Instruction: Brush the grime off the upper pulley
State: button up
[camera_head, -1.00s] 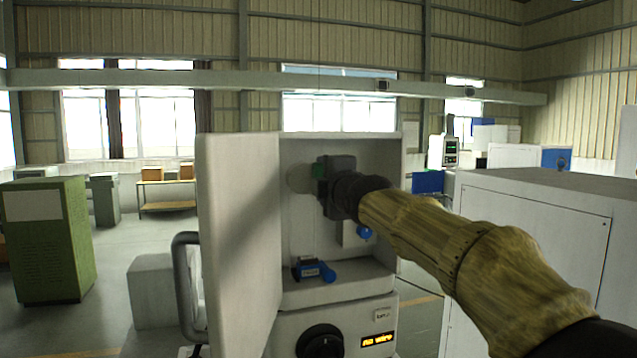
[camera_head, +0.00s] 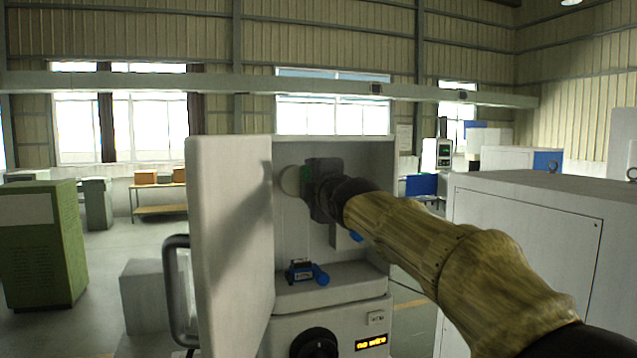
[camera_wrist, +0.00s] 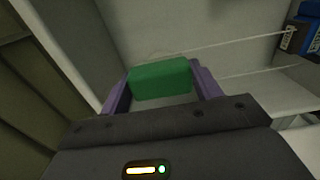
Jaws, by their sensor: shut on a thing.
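The upper pulley (camera_head: 288,181) is a pale disc on the back wall of the open white machine cabinet, partly covered by my gripper. My gripper (camera_head: 308,174) is inside the cabinet, right at the disc's right side. In the wrist view its purple fingers (camera_wrist: 162,84) are shut on a green block (camera_wrist: 160,78), which looks like the brush's body. Its bristles are hidden, and I cannot tell whether they touch the pulley. A bit of green (camera_head: 307,171) also shows in the head view.
The cabinet door (camera_head: 228,245) stands open close on the left. A small dark and blue device (camera_head: 301,270) lies on the cabinet's ledge below. A blue knob (camera_head: 355,236) shows just under my arm. Thin pale lines (camera_wrist: 225,48) cross the wrist view. A large grey cabinet (camera_head: 530,220) stands right.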

jog(key=shift+s+a, duration=0.2)
jog(key=shift+a, duration=0.45)
jog(key=shift+s+a+b, duration=0.1)
jog(key=shift+a+b, duration=0.25)
jog(key=shift+b, duration=0.1)
jog(key=shift+a, duration=0.1)
jog(key=shift+s+a+f+b, duration=0.15)
jog(key=shift+a+b, duration=0.3)
jog(key=shift+b, duration=0.3)
jog(key=shift+s+a+b, duration=0.15)
jog(key=shift+a+b, duration=0.3)
jog(key=shift+a, duration=0.05)
jog(key=shift+s+a+b, duration=0.15)
jog(key=shift+a+b, duration=0.3)
jog(key=shift+a, duration=0.05)
jog(key=shift+r, duration=0.2)
